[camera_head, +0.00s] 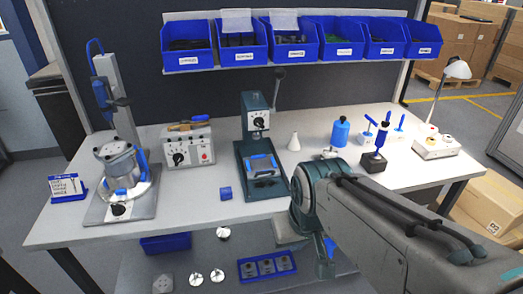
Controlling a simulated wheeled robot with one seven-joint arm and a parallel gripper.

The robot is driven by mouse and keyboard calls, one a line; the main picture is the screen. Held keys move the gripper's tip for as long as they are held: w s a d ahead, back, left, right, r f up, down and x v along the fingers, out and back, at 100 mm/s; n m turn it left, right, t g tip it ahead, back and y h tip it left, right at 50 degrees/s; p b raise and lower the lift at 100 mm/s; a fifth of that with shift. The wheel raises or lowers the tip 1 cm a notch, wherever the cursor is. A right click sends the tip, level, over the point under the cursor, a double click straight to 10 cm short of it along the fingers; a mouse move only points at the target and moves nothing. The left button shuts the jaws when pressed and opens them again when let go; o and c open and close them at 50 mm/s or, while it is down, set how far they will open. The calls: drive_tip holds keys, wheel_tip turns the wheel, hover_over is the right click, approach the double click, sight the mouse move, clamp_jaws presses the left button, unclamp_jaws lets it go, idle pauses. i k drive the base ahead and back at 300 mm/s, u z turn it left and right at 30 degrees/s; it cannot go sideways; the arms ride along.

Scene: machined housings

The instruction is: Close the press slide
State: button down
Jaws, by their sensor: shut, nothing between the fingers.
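The press (256,124) is a teal machine with a round dial on its head and a dark lever at its upper right. It stands upright near the middle of the table. Its slide (262,165), with a blue frame, lies low on the teal base, below and in front of the head. I cannot tell how far out the slide is. My arm (322,182) comes in from the lower right and bends just right of the press base. My gripper's fingers cannot be made out; the arm hides that end.
A dial box (188,147) and a clamp stand (121,172) are farther left. A shelf of blue bins (288,45) hangs above.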

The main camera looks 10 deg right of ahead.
sight(262, 166)
drive_tip(key=k, duration=1.1)
drive_tip(key=u, duration=0.75)
drive_tip(key=i, duration=1.2)
drive_tip(key=z, duration=0.5)
drive_tip(key=i, duration=0.5)
drive_tip(key=z, duration=0.45)
